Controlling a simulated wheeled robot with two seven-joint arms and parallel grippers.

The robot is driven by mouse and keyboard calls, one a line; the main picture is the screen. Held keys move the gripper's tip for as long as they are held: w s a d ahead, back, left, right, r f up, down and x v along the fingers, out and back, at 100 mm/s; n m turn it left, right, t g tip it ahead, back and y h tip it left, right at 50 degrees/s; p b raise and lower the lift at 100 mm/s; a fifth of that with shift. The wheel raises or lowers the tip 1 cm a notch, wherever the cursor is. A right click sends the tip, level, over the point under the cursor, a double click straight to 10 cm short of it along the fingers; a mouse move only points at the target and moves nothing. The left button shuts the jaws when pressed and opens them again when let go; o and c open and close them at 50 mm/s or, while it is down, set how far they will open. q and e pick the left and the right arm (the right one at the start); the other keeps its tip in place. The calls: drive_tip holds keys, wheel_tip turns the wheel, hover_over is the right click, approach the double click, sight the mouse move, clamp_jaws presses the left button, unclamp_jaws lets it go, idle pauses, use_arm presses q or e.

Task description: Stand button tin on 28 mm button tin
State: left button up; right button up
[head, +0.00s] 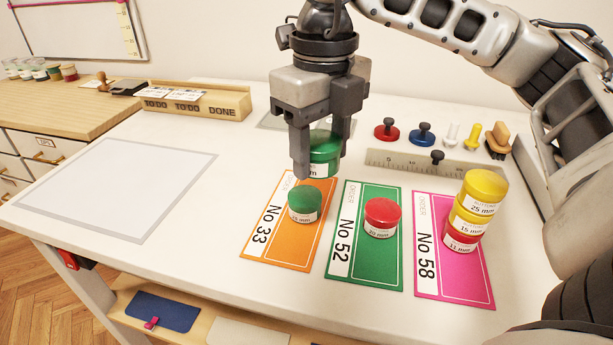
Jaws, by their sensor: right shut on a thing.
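My right gripper (322,165) points down and is shut on a green button tin (325,143); the tin's label is partly hidden and ends in "mm". The held tin is upright. Another green button tin (304,204) stands upright on the orange No 33 card (272,250); its label is too small to read surely. In the picture the held tin is above and slightly right of this tin, with a small gap between them. My left gripper is not in view.
A red tin (381,217) stands on the green No 52 card (367,271). A stack of two yellow tins (482,192) over a red one stands on the pink No 58 card (455,286). A ruler (400,162) and several small knobbed items lie behind.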

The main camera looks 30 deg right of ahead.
hover_over(307, 196)
drive_tip(key=f, duration=0.5)
drive_tip(key=shift+s+a+f, duration=0.15)
drive_tip(key=shift+s+f, duration=0.05)
drive_tip(key=shift+s, duration=0.1)
drive_tip(key=f, duration=0.3)
drive_tip(key=shift+w+f, duration=0.1)
drive_tip(key=shift+w, duration=0.25)
drive_tip(key=shift+f, duration=0.45)
drive_tip(key=shift+f, duration=0.25)
drive_tip(key=o, duration=1)
drive_tip(key=shift+r, duration=0.1)
